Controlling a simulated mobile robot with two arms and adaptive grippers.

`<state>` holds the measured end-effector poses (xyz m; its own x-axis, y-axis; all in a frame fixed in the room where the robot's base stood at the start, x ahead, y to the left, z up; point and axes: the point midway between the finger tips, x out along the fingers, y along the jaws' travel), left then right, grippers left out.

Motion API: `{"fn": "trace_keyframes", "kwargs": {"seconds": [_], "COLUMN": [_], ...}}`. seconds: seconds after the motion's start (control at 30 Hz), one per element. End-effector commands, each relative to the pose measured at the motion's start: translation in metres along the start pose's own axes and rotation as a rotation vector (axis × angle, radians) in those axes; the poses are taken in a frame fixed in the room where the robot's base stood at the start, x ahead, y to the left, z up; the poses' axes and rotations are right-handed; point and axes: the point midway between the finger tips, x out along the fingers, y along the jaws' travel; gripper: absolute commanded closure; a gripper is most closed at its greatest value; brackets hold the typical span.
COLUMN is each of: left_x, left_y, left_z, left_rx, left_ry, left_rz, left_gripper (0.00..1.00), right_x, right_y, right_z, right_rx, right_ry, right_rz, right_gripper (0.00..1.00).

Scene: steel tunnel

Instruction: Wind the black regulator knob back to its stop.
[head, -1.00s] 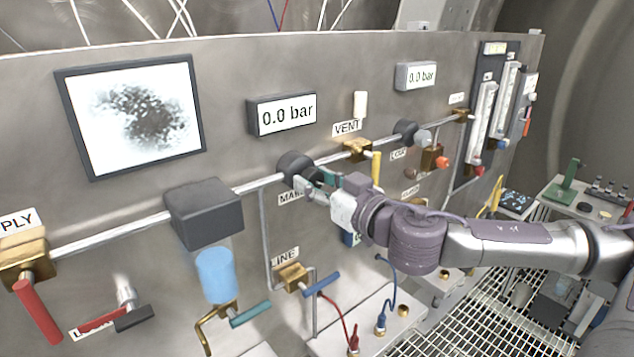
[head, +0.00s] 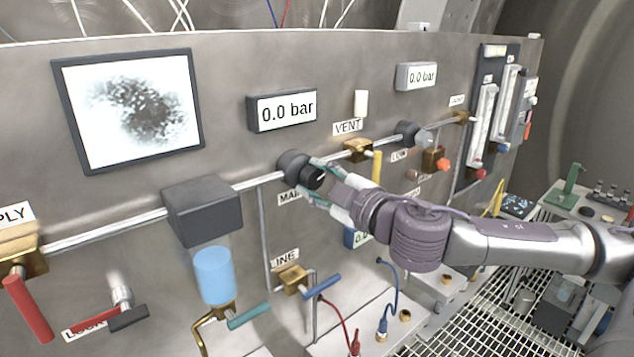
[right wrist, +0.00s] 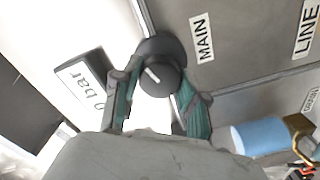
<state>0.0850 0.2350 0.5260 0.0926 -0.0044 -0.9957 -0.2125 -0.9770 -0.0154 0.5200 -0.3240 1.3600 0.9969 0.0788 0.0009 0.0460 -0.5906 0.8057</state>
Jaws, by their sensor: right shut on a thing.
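The black regulator knob (head: 313,177) is on the regulator body above the MAIN label, on the panel's pipe. Its face bears a white pointer line, also seen on the knob in the right wrist view (right wrist: 157,76). My right gripper (head: 312,178) is shut on the knob, with one finger above it and one below in the head view. In the right wrist view the gripper (right wrist: 160,85) has its teal-padded fingers on either side of the knob. The fingers partly hide the MAIN label (head: 288,198). My left gripper is not in view.
A display (head: 283,110) above the knob reads 0.0 bar. A yellow-handled VENT valve (head: 359,150) is close to the right. A grey box (head: 202,210) and a blue cylinder (head: 214,275) are to the left. A LINE valve with a blue handle (head: 321,286) is below.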

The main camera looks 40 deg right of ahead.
Motion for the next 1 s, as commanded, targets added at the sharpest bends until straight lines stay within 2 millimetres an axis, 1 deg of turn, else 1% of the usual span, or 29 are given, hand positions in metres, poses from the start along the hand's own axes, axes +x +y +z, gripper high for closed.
{"fn": "trace_keyframes", "kwargs": {"seconds": [0.47, 1.0], "left_x": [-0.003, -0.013], "left_y": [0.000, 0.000], "left_z": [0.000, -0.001], "left_rx": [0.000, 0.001], "left_ry": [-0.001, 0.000], "left_rz": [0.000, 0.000], "left_gripper": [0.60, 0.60], "right_x": [0.000, 0.000], "right_y": [0.001, 0.002], "right_z": [0.000, 0.000], "right_rx": [-0.452, -0.950], "right_ry": [-0.002, -0.003], "right_rz": [0.001, 0.002], "right_gripper": [0.92, 0.92]}}
